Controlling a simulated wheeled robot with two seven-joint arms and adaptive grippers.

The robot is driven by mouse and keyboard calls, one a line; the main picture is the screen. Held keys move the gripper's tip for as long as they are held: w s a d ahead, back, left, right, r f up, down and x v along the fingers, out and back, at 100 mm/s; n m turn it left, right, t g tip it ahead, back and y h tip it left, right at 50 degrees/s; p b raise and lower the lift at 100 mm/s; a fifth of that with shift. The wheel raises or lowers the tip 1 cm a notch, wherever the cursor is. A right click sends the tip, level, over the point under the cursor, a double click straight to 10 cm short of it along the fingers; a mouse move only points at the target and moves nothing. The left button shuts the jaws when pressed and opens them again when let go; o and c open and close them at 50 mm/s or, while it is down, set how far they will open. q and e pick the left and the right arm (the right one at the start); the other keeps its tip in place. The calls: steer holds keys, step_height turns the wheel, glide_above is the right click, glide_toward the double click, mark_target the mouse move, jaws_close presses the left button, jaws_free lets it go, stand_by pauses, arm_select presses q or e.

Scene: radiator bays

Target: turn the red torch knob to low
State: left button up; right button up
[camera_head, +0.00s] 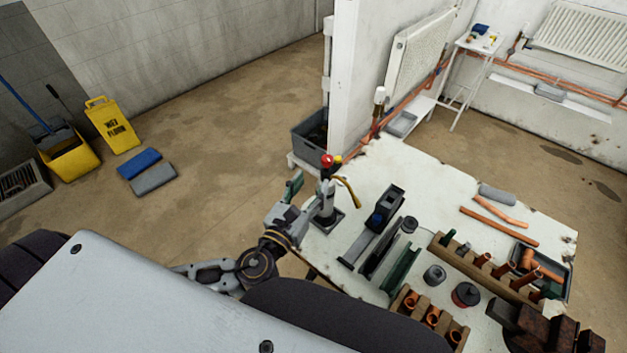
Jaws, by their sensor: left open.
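The torch (327,203) stands upright on the near left corner of the white worktable (385,165). Its red knob (327,160) is at the top, with a yellow-tipped nozzle or hose beside it on the right. The knob's setting is too small to read. My left gripper (296,192) is open just left of the torch, its fingers a little lower in the picture than the knob. I cannot tell whether it touches the torch body; the knob itself looks clear of it. My right gripper is not in view.
Right of the torch are a black and blue tool (385,208), green and dark channels (403,268), a wooden rack (480,264) with copper fittings, and cans (434,275). A white partition (345,75) and grey crate (310,135) stand behind.

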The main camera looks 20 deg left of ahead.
arm_select(q)
steer(key=shift+s, duration=0.65)
stand_by(0.4)
